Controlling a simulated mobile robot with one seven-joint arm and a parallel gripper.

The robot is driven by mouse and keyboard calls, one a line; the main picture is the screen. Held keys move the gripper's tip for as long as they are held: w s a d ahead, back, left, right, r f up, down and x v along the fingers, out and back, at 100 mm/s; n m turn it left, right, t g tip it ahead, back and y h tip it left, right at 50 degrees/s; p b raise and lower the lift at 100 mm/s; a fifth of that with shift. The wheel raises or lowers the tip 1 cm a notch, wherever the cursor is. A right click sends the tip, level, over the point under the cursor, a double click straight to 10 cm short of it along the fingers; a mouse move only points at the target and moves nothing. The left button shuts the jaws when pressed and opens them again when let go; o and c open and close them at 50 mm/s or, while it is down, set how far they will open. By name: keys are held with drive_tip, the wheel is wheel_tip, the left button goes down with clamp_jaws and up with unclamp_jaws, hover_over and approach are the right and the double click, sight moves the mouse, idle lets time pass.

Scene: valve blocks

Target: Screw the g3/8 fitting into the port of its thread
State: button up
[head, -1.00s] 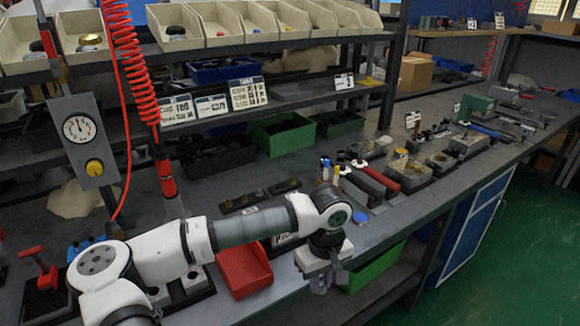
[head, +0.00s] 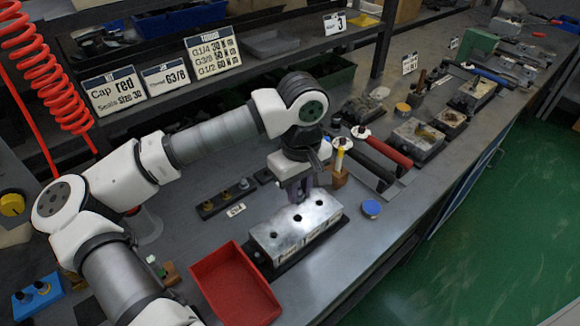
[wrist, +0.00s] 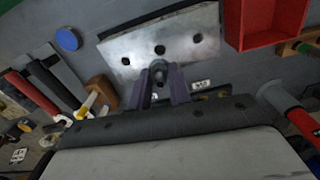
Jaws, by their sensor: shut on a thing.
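The valve block (head: 285,236) is a silvery metal block with a row of dark round ports in its top. It sits on a dark base on the bench, and its top also shows in the wrist view (wrist: 178,34). My gripper (head: 303,196) points down over the block's far side. In the wrist view my gripper (wrist: 160,98) is shut on a small dark metal fitting (wrist: 159,72), just beside the middle port. I cannot tell whether the fitting touches the block. A dark rack (head: 226,199) with several fittings stands behind and left of the block.
A red tray (head: 232,290) is at the block's front left. A blue round cap (head: 371,208) lies to its right. A wooden holder (head: 340,178) and red- and black-handled tools (head: 388,150) are farther right.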

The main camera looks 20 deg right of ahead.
sight(299, 203)
drive_tip(key=shift+w+r, duration=0.1)
drive_tip(key=shift+b, duration=0.75)
wheel_tip(299, 203, down, 5)
drive_tip(key=b, duration=0.5)
drive_tip(key=shift+r+b, duration=0.1)
drive_tip(key=shift+b, duration=0.7)
idle(0.8)
drive_tip(key=shift+f+b, duration=1.05)
drive_tip(key=shift+b, duration=0.1)
drive_tip(key=shift+r, duration=0.1)
